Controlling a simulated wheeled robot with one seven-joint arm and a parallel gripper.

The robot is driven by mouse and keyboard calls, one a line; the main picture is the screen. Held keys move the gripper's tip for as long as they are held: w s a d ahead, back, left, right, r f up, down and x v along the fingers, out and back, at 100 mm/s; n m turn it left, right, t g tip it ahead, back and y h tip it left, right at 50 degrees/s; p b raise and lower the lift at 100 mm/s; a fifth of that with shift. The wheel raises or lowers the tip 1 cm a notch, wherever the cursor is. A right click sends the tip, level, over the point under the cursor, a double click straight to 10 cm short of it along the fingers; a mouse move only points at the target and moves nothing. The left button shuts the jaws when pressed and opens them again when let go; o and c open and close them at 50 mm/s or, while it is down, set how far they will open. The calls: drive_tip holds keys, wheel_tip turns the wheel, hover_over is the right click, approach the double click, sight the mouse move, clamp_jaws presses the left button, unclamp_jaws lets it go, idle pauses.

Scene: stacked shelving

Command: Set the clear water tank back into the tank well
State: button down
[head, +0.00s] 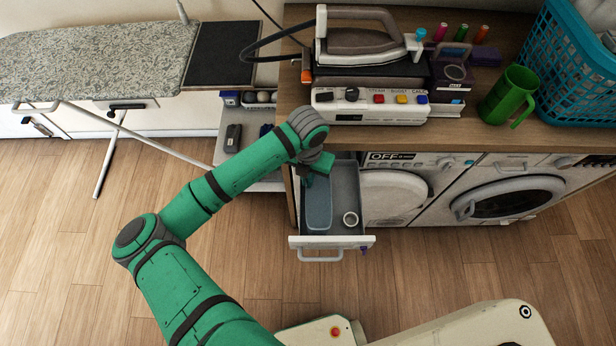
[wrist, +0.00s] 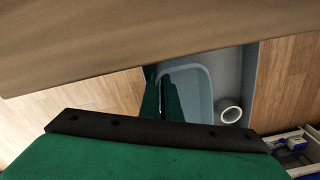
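A blue-grey, see-through tub (head: 319,208), which looks like the water tank, lies in the left part of an open drawer (head: 346,185). The tub also shows in the wrist view (wrist: 198,85). My gripper (head: 308,180) reaches down at the back left of the drawer, by the tub's far end. In the wrist view its green fingers (wrist: 162,95) are at the tub's left side; whether they touch or clasp its wall is unclear. The iron station (head: 370,106) stands on the counter. A dark recess with a pale ring (head: 453,74) at its right end looks like the tank well.
A white ring (head: 350,219) lies in the drawer beside the tub. The wooden counter edge (wrist: 130,50) overhangs close to my gripper. A green mug (head: 509,95), several spools (head: 462,33) and a teal basket (head: 572,65) stand right of the station. Washing machines are below.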

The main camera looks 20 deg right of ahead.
drive_tip(key=shift+f, duration=0.45)
drive_tip(key=shift+f, duration=0.1)
drive_tip(key=shift+f, duration=0.15)
drive_tip(key=c, duration=1.9)
unclamp_jaws()
drive_tip(key=shift+a, duration=0.1)
drive_tip(key=shift+a, duration=0.1)
drive_tip(key=shift+w+r, duration=0.1)
drive_tip(key=shift+r, duration=0.2)
drive_tip(key=r, duration=1)
drive_tip(key=shift+s+d, duration=0.2)
drive_tip(key=shift+d, duration=0.05)
